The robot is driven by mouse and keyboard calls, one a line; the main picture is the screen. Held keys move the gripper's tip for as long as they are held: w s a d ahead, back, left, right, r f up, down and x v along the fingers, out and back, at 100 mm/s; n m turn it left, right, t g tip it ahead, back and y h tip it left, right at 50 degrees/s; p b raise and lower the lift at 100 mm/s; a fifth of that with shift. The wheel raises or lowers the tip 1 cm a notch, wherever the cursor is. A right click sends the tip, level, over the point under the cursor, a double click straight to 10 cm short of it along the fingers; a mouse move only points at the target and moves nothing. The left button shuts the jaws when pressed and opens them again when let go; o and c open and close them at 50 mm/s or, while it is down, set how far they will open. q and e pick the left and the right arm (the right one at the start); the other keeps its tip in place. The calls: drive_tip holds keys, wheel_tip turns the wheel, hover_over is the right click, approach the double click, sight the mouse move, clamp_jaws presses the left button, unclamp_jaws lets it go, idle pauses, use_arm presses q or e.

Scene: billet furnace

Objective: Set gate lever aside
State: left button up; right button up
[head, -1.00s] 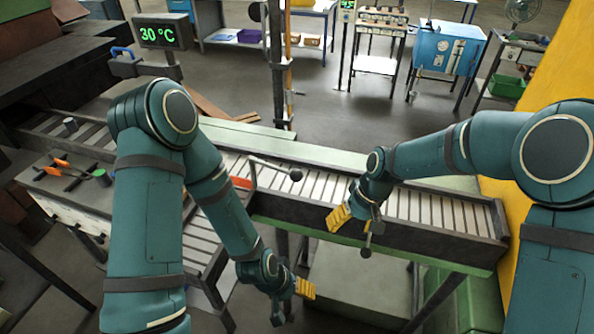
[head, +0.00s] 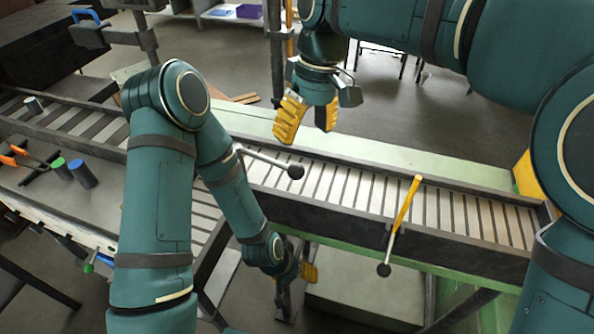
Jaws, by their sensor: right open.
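A lever (head: 403,217) with a yellow bar and a dark ball at its lower end lies across the near side rail of the roller conveyor. Whether it is fixed there I cannot tell. A second, grey rod (head: 262,160) with a dark ball lies over the rollers farther left, its left end behind my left arm. Which one is the gate lever I cannot tell. My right gripper (head: 309,122) is open and empty above the conveyor's far edge, apart from both levers. My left gripper (head: 300,273) hangs at the conveyor's near side, partly hidden by its own arm.
The roller conveyor (head: 465,212) runs across the middle, with a pale green ledge (head: 400,160) behind it. A workbench at left holds a green-topped cylinder (head: 60,169), a blue cylinder (head: 82,174) and orange-handled tools (head: 14,155). A dark post stands behind the conveyor.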

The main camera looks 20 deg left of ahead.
sight(298, 165)
drive_tip(key=f, duration=0.3)
drive_tip(key=s+f+b, duration=0.1)
drive_tip(key=f, duration=0.2)
drive_tip(key=a+f, duration=0.1)
drive_tip(key=f, duration=0.2)
drive_tip(key=shift+s+f+b, duration=0.15)
drive_tip(key=shift+f+b, duration=0.15)
drive_tip(key=shift+f, duration=0.05)
clamp_jaws()
